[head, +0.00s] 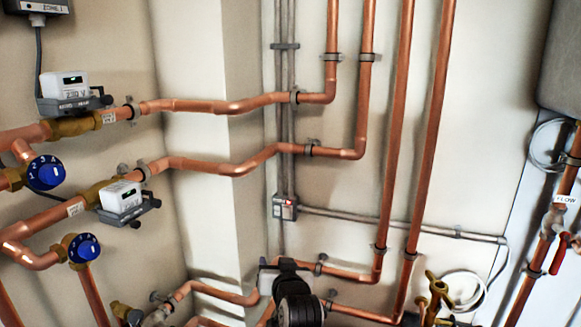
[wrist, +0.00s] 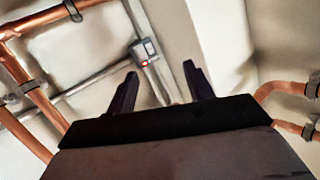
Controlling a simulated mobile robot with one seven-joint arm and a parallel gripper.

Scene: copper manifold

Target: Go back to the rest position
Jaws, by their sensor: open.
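My gripper (wrist: 160,85) is open in the wrist view, its two dark fingers spread apart with nothing between them. Beyond the fingertips in that view is a small grey box with a red switch (wrist: 145,52) on the wall, apart from the fingers. In the head view, dark parts of my arm (head: 297,300) show at the bottom middle, in front of the lower copper pipes. The fingers cannot be made out in the head view.
Copper pipes (head: 395,130) run up the wall and across it. Valves with blue dials (head: 46,173) and white actuators (head: 121,197) are at the left. A brass valve (head: 437,290) and a red-handled valve (head: 559,254) are at the right. A wall corner juts out at centre.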

